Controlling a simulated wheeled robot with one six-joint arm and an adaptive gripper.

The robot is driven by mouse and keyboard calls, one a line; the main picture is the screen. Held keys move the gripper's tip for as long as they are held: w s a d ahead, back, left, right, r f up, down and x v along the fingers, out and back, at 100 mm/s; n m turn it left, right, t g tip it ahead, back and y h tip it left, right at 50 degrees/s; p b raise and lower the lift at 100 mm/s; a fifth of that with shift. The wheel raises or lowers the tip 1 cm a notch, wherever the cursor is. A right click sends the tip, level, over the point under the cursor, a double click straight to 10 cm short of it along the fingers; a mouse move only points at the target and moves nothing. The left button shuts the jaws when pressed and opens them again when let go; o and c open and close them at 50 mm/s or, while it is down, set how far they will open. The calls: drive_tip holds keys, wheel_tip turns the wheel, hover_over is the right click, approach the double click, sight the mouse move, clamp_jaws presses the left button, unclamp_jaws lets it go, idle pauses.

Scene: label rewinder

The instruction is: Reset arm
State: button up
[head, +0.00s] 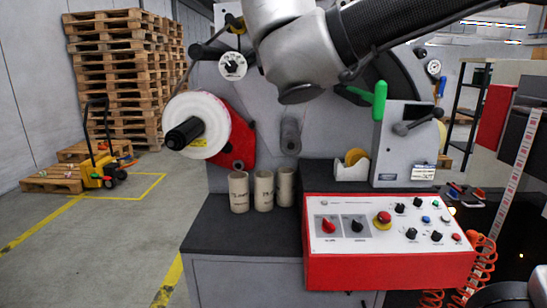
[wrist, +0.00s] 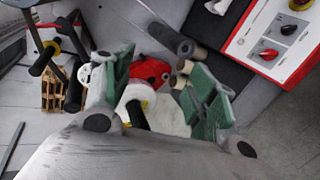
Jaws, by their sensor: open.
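My arm (head: 300,45) reaches across the top of the head view, in front of the label rewinder (head: 275,120). My gripper (wrist: 157,65) shows in the wrist view with its two green-padded fingers spread apart and nothing between them. The gripper's fingers cannot be made out in the head view. Beyond the fingers, the wrist view shows the machine's white roll (wrist: 137,98) and red disc (wrist: 150,71). The white roll (head: 196,124) sits on the machine's left spindle in the head view, in front of the red disc (head: 241,140).
Several cardboard cores (head: 263,190) stand upright on the dark ledge (head: 225,222). The red control panel (head: 385,240) is to their right. A green handle (head: 380,100) sticks up near the grey box (head: 405,145). Stacked pallets (head: 120,65) and a yellow pallet truck (head: 100,172) stand at the left.

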drive_tip(key=s+d+f+m+g, duration=0.4)
drive_tip(key=d+f, duration=0.4)
drive_tip(key=d, duration=0.2)
drive_tip(key=s+d+f+m+g, duration=0.4)
drive_tip(key=d+f, duration=0.4)
drive_tip(key=d, duration=0.2)
drive_tip(key=s+d+f+m+y, duration=0.1)
drive_tip(key=s+d+f+m, duration=0.3)
drive_tip(key=s+d+m, duration=0.6)
drive_tip(key=s+d, duration=0.1)
drive_tip(key=d, duration=0.2)
drive_tip(key=shift+m+g+y, duration=0.3)
drive_tip(key=shift+y, duration=0.1)
